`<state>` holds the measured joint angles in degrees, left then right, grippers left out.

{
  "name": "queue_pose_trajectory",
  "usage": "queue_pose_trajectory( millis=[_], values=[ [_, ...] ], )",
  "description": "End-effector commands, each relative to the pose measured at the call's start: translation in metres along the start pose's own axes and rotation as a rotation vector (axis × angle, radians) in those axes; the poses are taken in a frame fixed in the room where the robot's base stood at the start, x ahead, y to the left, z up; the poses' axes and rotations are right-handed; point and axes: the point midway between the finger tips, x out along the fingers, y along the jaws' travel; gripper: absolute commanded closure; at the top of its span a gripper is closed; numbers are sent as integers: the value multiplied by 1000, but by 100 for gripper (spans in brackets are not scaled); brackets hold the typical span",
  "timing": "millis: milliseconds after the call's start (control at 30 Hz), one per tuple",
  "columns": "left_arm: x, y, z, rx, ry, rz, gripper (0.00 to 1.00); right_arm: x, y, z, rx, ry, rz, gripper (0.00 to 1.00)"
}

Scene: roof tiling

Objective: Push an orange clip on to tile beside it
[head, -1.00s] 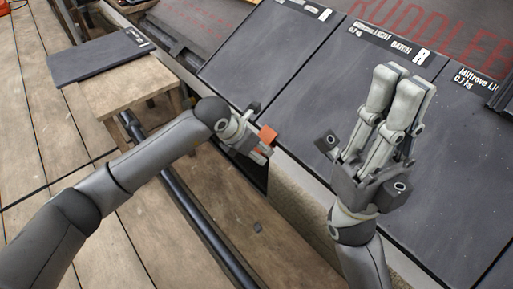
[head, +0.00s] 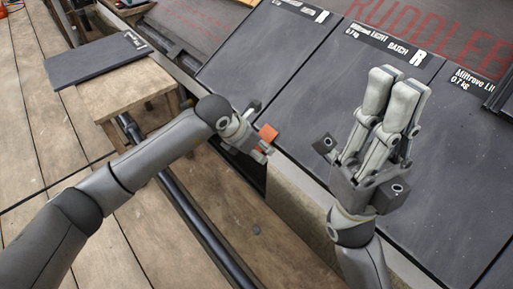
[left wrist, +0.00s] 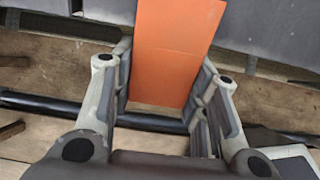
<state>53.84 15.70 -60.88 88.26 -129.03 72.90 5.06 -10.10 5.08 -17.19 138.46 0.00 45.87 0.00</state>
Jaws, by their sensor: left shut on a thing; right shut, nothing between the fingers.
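My left gripper (head: 260,148) is shut on an orange clip (head: 267,136) at the lower edge of the dark tiles. In the left wrist view the clip (left wrist: 174,60) sits between the fingers as a flat orange piece, its far end reaching past the top of the picture. Dark grey tiles, such as the left tile (head: 262,60) and the middle tile (head: 335,110), lie on the roof beyond it. Whether the clip touches a tile is hard to tell. My right gripper (head: 397,82) is shut and empty over the tiles, fingers pointing up the roof.
A loose dark tile (head: 95,62) lies on a wooden stand (head: 130,95) at the upper left. A dark pole (head: 205,225) runs along the roof's lower edge. Wooden planks (head: 45,150) form the walkway at the left. Red lettering marks the sheet (head: 440,35) above.

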Motion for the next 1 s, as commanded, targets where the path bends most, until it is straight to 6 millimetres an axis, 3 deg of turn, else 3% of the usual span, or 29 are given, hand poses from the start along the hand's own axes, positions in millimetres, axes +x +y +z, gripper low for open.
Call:
queue_pose_trajectory(
  millis=[367, 400, 567, 1000],
  values=[
    [-2, 0, 5, 2, -8, 1, 100, 0, 0, 0, 0, 0, 0, 100],
    [-2, 0, 5, 2, -8, 1, 53, 0, 0, 0, 0, 0, 1, 100],
    [-1, 0, 4, 1, -5, 0, 33, 0, 0, 0, 0, 1, 4, 100],
    [-8, 1, 3, 0, -1, 1, 33, 8, 1, -2, -1, 8, 12, 100]
  ],
)
